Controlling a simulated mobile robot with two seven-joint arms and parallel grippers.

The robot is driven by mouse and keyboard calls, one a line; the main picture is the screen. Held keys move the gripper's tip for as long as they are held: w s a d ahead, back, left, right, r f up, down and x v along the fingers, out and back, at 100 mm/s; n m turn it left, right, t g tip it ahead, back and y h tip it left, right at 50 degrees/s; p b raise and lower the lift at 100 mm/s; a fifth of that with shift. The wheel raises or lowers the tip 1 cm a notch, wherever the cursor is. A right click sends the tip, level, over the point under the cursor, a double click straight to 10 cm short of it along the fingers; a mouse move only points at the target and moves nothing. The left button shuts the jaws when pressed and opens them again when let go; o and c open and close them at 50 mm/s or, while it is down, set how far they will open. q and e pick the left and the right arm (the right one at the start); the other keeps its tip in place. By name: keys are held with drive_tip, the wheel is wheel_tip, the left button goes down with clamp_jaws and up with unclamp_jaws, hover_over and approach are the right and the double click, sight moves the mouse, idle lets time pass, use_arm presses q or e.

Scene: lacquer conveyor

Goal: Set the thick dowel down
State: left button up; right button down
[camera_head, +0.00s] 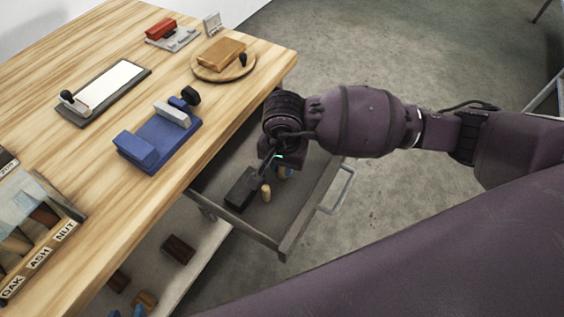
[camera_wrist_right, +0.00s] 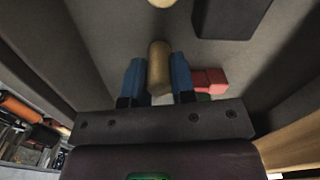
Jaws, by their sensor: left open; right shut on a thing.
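My right gripper (camera_head: 282,171) reaches down into the open drawer (camera_head: 264,235) below the table's edge. In the right wrist view its blue fingertips (camera_wrist_right: 159,80) are shut on a thick tan wooden dowel (camera_wrist_right: 159,66), one finger on each side. The dowel's end sticks out beyond the fingertips. In the head view the gripper mostly hides the held dowel. I cannot tell whether it touches the drawer floor. My left gripper is not in view.
A dark box (camera_head: 242,188) and another wooden peg (camera_head: 265,193) are in the drawer near the gripper. A red block (camera_wrist_right: 209,79) lies beside the fingers. The wooden table (camera_head: 120,200) carries a blue fixture (camera_head: 160,140) and a round board (camera_head: 222,72).

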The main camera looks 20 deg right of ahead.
drive_tip(key=shift+f, duration=0.1)
drive_tip(key=shift+f, duration=0.1)
drive_tip(key=c, duration=1)
unclamp_jaws()
drive_tip(key=shift+o, duration=0.2)
